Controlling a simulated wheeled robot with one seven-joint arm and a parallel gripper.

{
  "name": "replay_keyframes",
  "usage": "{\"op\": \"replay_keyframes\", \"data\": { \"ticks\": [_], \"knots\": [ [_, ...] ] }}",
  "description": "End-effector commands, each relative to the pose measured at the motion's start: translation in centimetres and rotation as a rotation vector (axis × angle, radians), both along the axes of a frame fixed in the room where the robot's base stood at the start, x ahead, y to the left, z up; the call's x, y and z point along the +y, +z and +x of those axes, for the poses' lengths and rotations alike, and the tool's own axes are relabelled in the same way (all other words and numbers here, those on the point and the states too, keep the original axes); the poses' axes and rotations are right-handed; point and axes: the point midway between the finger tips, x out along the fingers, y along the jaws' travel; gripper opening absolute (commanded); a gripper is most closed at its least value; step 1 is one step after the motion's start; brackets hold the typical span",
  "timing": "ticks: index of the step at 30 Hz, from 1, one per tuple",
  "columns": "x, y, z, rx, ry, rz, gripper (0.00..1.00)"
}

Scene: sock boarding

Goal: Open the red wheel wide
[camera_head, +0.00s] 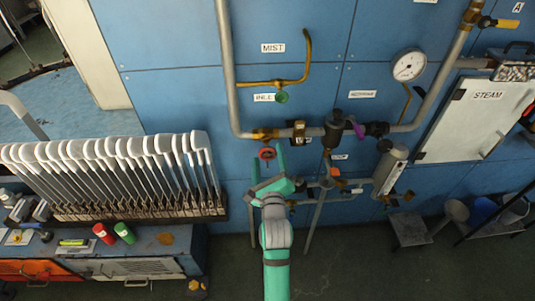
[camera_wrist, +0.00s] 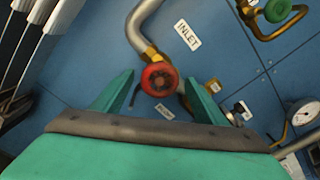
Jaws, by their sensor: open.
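The red wheel (camera_head: 267,153) sits on a brass valve at the lower bend of the grey pipe, under the INLET label, in the head view. In the wrist view the red wheel (camera_wrist: 159,78) faces the camera, just beyond and between my fingertips. My gripper (camera_head: 268,160) is open, its two green fingers apart on either side of the wheel. In the wrist view my gripper (camera_wrist: 158,88) holds nothing, and I cannot tell whether a finger touches the rim.
A green wheel (camera_head: 281,97) sits on a brass pipe above. A pressure gauge (camera_head: 408,65) and a STEAM cabinet (camera_head: 474,117) are at the right. A row of white sock boards (camera_head: 110,165) stands at the left. Other valves and pipes (camera_head: 340,130) lie close on the right.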

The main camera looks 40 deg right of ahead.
Motion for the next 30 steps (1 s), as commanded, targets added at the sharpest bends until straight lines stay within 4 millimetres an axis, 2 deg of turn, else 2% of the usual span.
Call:
{"op": "replay_keyframes", "data": {
  "ticks": [6, 16, 17, 21, 22, 30],
  "knots": [
    [-1.0, 0.0, 1.6, 0.0, 0.0, 0.0, 0.66],
    [-1.1, 0.0, 1.9, 0.001, 0.0, -0.001, 0.66],
    [-1.1, 0.0, 1.9, 0.001, 0.0, -0.001, 0.64],
    [-1.1, 0.0, 1.9, 0.001, 0.0, -0.001, 0.3],
    [-1.1, 0.0, 1.9, 0.001, 0.0, -0.001, 0.25],
    [-1.1, 0.0, 1.8, 0.009, 0.0, -0.015, 0.25]
  ]
}}
